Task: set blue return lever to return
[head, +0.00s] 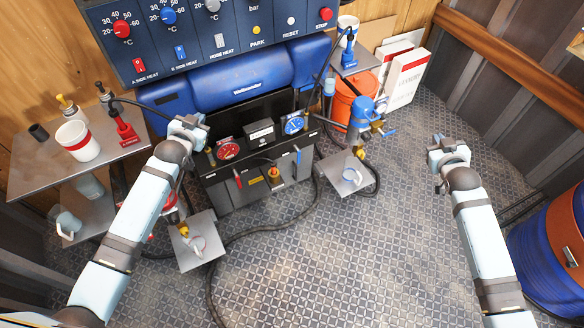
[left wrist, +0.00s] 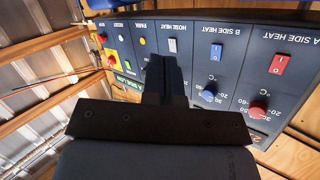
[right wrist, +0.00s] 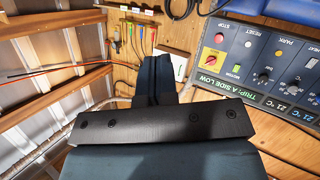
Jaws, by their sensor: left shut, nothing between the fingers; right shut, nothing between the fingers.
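A small blue lever (head: 298,156) hangs upright on the right front of the black machine (head: 236,194), below the blue dial gauge (head: 293,124). A red lever (head: 238,181) is on the front's left side. I cannot read any return marking. My left gripper (head: 196,121) is shut and empty, up and left of the blue lever, near the red gauge (head: 228,150). In the left wrist view its closed fingers (left wrist: 165,75) point at the control panel. My right gripper (head: 434,152) is shut and empty over open floor, well right of the lever; its fingers show in the right wrist view (right wrist: 155,75).
The control panel (head: 215,42) is above the machine. A blue-handled pump (head: 362,110) and orange bucket (head: 352,103) stand right of it. A side table (head: 40,170) holds a cup (head: 77,141). Hoses (head: 262,232) cross the floor. A blue drum (head: 545,245) is at the right.

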